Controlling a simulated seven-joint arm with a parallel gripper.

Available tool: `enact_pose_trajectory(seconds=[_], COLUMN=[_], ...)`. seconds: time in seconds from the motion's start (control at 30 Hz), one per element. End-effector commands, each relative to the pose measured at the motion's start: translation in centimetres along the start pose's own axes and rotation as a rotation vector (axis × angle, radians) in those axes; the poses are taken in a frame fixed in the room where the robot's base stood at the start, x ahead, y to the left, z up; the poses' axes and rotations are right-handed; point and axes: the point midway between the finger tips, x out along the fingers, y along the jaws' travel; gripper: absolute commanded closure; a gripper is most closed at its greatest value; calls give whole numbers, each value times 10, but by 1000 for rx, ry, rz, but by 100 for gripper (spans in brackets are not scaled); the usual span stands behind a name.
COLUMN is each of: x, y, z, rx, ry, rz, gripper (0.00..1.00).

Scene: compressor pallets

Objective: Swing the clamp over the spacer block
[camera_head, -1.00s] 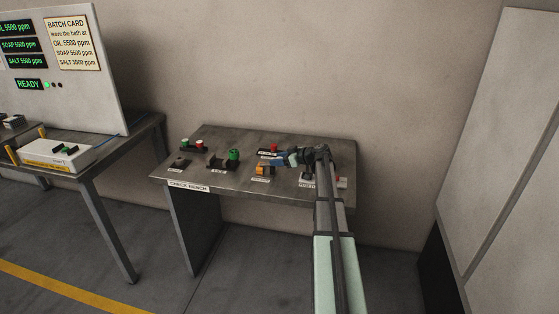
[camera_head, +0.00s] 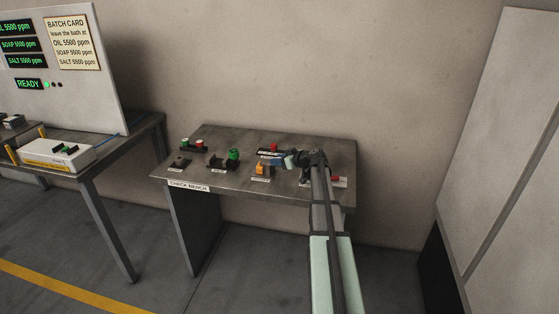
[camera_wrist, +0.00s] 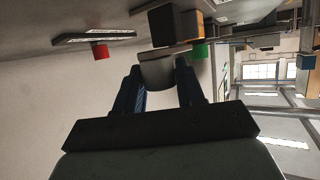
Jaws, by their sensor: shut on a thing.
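My gripper (camera_head: 286,161) is over the right half of the check bench. Whether this piece is the clamp's handle or arm is unclear. An orange block (camera_head: 262,169), possibly the spacer block, stands just left of the gripper. In the wrist view a brown and black block (camera_wrist: 176,24) shows just beyond the held piece. Whether they touch is hard to tell. The clamp's base is not clearly visible.
The check bench (camera_head: 230,179) also bears a green cylinder piece (camera_head: 233,155), a green and red fixture (camera_head: 193,144), a red-topped piece (camera_head: 274,148) and a red part (camera_head: 335,179) beside my wrist. A table with a white box (camera_head: 57,154) stands left. The wall is close behind.

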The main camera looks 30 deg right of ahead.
Motion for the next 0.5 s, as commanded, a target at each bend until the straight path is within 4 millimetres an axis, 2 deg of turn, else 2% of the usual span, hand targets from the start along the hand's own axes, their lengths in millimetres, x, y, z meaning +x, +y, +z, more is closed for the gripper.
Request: enact_pose_trajectory(seconds=[0.33, 0.37, 0.5], x=[0, 0, 0], y=[-1, -1, 0], z=[0, 0, 0], rx=[6, 6, 5], ry=[1, 1, 1], rz=[10, 10, 10], gripper=[92, 59, 45])
